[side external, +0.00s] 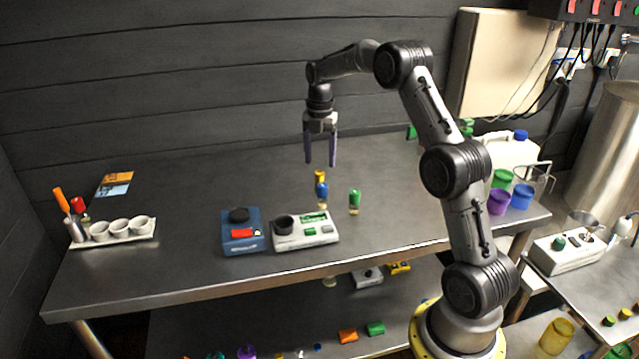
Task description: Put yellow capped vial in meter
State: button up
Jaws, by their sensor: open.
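A yellow-capped vial (320,176) stands on the steel table, partly hidden behind a blue-capped vial (322,191). A green-capped vial (354,200) stands to their right. The meter (318,238) appears to be the white box with a green display and a dark round well (284,225) on its left; it sits in front of the vials. My gripper (320,162) points down with its two fingers apart and empty. In the picture it is just above the yellow cap; the exact height gap is hard to tell.
A blue device (243,240) with a dark round top stands left of the meter. A white tray (115,240) with cups is at the far left. Purple (499,203) and other coloured cups and a white jug (508,150) are at the right. The table's left middle is clear.

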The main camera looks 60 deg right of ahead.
aim_at(319, 172)
jog(key=f, duration=0.3)
jog(key=a+f, duration=0.1)
jog(key=f, duration=0.1)
jog(key=shift+s+f, duration=0.15)
jog(key=shift+f, duration=0.65)
jog(key=shift+c, duration=0.2)
grip_shut()
